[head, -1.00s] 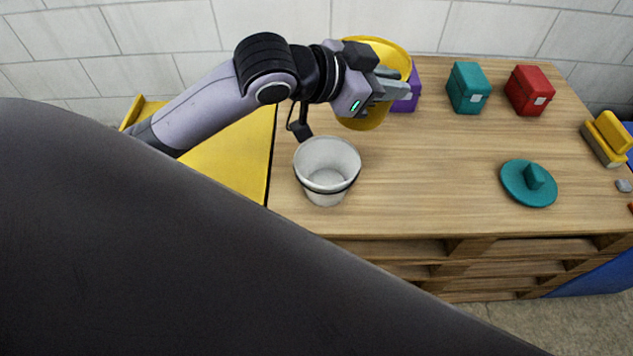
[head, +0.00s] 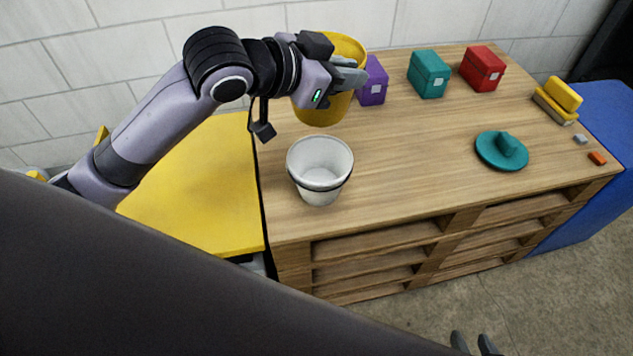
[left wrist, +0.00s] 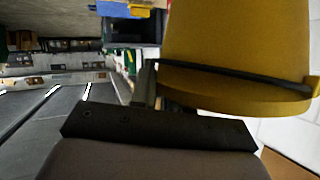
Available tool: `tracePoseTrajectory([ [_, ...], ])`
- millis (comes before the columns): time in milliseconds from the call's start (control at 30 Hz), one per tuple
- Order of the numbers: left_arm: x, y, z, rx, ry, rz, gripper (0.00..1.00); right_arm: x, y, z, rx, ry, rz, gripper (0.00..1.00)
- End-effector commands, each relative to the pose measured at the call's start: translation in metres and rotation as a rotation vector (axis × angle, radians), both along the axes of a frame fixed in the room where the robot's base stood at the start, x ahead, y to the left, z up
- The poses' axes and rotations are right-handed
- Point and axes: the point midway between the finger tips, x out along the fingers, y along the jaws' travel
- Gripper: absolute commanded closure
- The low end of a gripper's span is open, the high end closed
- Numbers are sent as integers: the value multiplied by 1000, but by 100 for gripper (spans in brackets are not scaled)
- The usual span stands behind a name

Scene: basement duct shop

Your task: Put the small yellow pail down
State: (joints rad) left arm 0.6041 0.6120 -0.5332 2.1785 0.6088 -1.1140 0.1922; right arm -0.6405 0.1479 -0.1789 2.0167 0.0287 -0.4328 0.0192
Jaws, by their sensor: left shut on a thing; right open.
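The small yellow pail (head: 322,108) is in my left gripper (head: 356,77), whose fingers are shut on its side. The pail is upright over the back left of the wooden-topped bench (head: 420,150), behind a white pail (head: 319,168). I cannot tell whether its base touches the bench top. In the left wrist view the yellow pail (left wrist: 235,45) fills the upper right, with a dark band across it. The tips of my right gripper (head: 475,344) show at the bottom edge of the head view, apart and empty, away from the bench.
A purple box (head: 372,84) stands close right of the yellow pail, then a teal box (head: 429,74) and red box (head: 482,69). A teal lid (head: 501,151) lies at right. The bench's middle is clear. A yellow surface (head: 195,185) adjoins at left.

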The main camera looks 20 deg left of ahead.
Motion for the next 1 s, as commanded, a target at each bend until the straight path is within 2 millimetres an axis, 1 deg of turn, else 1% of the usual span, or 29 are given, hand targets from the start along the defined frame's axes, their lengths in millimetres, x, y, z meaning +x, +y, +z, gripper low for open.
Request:
tracePoseTrajectory([
  [67, 0, 0, -10, 1, 3, 1, 100, 0, 0, -3, 0, -1, 0, 57],
  [133, 0, 0, -24, 1, 5, 1, 100, 1, 0, -6, 1, 0, 0, 57],
  [400, -1, 0, -98, 2, 6, 0, 100, 4, 2, -17, 9, -1, 3, 57],
  [500, -1, 0, -123, 2, 5, 0, 100, 4, 2, -22, 8, -2, 5, 57],
  [600, -1, 0, -142, 1, 3, 0, 100, 4, 2, -26, 8, -2, 5, 57],
  [700, 0, 0, -153, 2, 1, 0, 100, 4, 2, -28, 8, -2, 5, 57],
  [867, 0, 0, -161, 1, 0, 0, 100, 4, 2, -30, 7, -1, 5, 57],
  [1000, -1, 0, -182, 2, 2, 0, 100, 4, 2, -36, 7, -1, 5, 57],
])
